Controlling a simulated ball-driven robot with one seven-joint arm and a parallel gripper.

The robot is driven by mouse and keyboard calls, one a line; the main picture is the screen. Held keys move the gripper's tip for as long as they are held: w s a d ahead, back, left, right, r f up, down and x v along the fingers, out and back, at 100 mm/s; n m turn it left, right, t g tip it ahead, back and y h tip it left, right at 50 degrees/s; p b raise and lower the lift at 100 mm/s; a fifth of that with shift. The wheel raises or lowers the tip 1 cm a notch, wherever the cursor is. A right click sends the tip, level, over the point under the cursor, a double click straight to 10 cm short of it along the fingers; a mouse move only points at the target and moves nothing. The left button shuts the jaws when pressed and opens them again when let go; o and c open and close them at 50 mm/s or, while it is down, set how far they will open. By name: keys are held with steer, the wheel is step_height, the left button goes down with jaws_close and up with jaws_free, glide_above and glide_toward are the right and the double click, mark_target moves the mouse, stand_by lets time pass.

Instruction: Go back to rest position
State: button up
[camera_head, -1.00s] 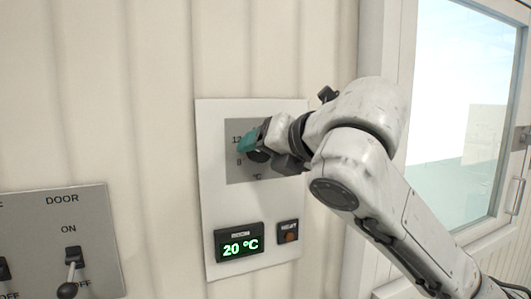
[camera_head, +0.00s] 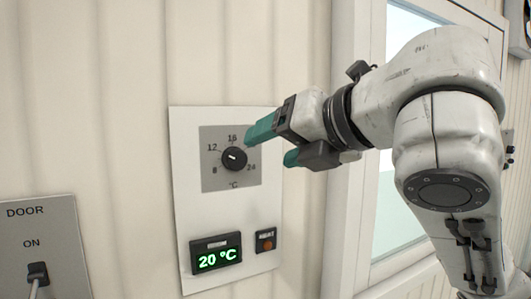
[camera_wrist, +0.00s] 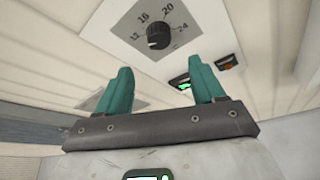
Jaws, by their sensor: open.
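My gripper (camera_head: 268,142) has two teal fingers and is in front of the wall panel, right of the round black dial (camera_head: 234,158). The fingers are apart, with nothing between them, and clear of the dial. In the wrist view my gripper (camera_wrist: 160,88) also shows open and empty, with the dial (camera_wrist: 158,36) beyond the fingertips. The dial sits on a grey plate with temperature numbers around it. My arm reaches in from the right side of the head view.
The white panel (camera_head: 190,222) carries a green display (camera_head: 216,254) reading 20 °C and a HEAT button (camera_head: 265,240). A DOOR switch plate (camera_head: 60,240) is at lower left. A window frame (camera_head: 345,200) stands behind my arm.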

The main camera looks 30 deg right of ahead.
steer(key=shift+s, duration=0.15)
stand_by(0.4)
steer(key=w+d+f+m+g, duration=0.1)
steer(key=w+f+m, duration=0.1)
steer(key=f+m, duration=0.8)
steer(key=w+d+f+m+g, duration=0.15)
steer(key=f+m, duration=0.55)
steer(key=f, duration=0.8)
steer(key=s+f+m+g, duration=0.2)
steer(key=s+f+m, duration=0.2)
steer(key=f, duration=0.5)
steer(key=s+f+m+g, duration=0.1)
steer(key=s+f+m, duration=0.25)
steer(key=f, duration=0.55)
steer(key=s+d+f+m+g+h, duration=0.1)
steer(key=s+f+m+g, duration=0.2)
steer(key=s+f, duration=0.6)
steer(key=s+d+f+m+g+h, duration=0.2)
steer(key=s+f+m+g, duration=0.2)
steer(key=s+f, duration=0.6)
steer(key=s+m, duration=0.1)
steer(key=s, duration=0.4)
steer(key=shift+s+f, duration=0.2)
steer(key=shift+s, duration=0.1)
